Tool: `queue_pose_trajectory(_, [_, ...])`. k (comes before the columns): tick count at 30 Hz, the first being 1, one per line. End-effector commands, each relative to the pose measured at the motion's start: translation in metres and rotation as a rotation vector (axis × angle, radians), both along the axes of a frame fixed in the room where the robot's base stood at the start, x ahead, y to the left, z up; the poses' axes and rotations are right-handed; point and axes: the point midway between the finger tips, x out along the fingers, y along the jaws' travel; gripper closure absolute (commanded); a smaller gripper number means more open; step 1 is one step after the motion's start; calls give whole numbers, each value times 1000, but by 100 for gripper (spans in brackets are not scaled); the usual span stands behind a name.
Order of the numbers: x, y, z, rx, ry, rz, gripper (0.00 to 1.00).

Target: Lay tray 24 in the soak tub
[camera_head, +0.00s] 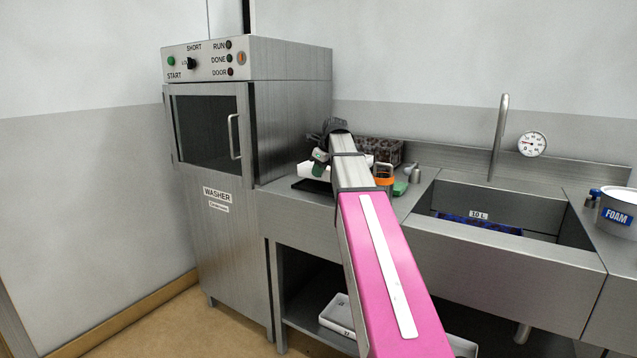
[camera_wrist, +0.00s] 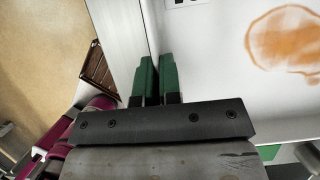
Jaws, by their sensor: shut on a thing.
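My gripper (camera_wrist: 157,78) has green fingers and is shut on the wall of a white tray (camera_wrist: 210,75). The tray's inner floor has an orange-brown stain (camera_wrist: 285,40). A dark label shows at the top edge, but its number is cut off. In the head view my gripper (camera_head: 320,160) and the white tray (camera_head: 309,171) are over the counter left of the sink, largely hidden by my arm. The steel soak tub (camera_head: 575,248) is at right, with a "10 L" mark and something blue (camera_head: 480,223) low inside. The tray is apart from the tub.
The washer (camera_head: 215,130) stands left, its door closed. A dark basket (camera_head: 385,151), an orange item (camera_head: 384,176) and a green item (camera_head: 400,188) are on the counter. A tap (camera_head: 499,135) rises behind the tub. A foam can (camera_head: 616,212) stands right. A white tray (camera_head: 338,312) lies below.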

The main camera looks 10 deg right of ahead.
Motion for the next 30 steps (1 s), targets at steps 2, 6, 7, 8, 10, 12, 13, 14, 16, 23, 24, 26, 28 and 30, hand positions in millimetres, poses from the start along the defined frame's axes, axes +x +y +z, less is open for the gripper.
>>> queue_pose_trajectory(2, [0,0,-5,0,-2,1,100])
queue_pose_trajectory(6, [-1,0,-22,0,0,0,100])
queue_pose_trajectory(7, [-1,0,-26,0,0,0,100])
queue_pose_trajectory(8, [-1,0,-30,0,0,0,100])
queue_pose_trajectory(10, [-1,0,-38,0,0,0,100])
queue_pose_trajectory(12, [0,0,-40,0,-1,0,100])
queue_pose_trajectory(13, [0,0,-40,0,-1,0,100])
queue_pose_trajectory(14, [0,0,-40,0,-2,1,100])
queue_pose_trajectory(16, [0,0,-40,0,-2,1,100])
queue_pose_trajectory(23, [0,0,-42,0,0,0,82])
queue_pose_trajectory(24, [0,0,-42,0,0,0,69])
queue_pose_trajectory(26, [0,0,-42,0,0,0,69])
queue_pose_trajectory(28, [0,0,-42,0,0,0,69])
queue_pose_trajectory(30, [0,0,-42,0,0,0,69])
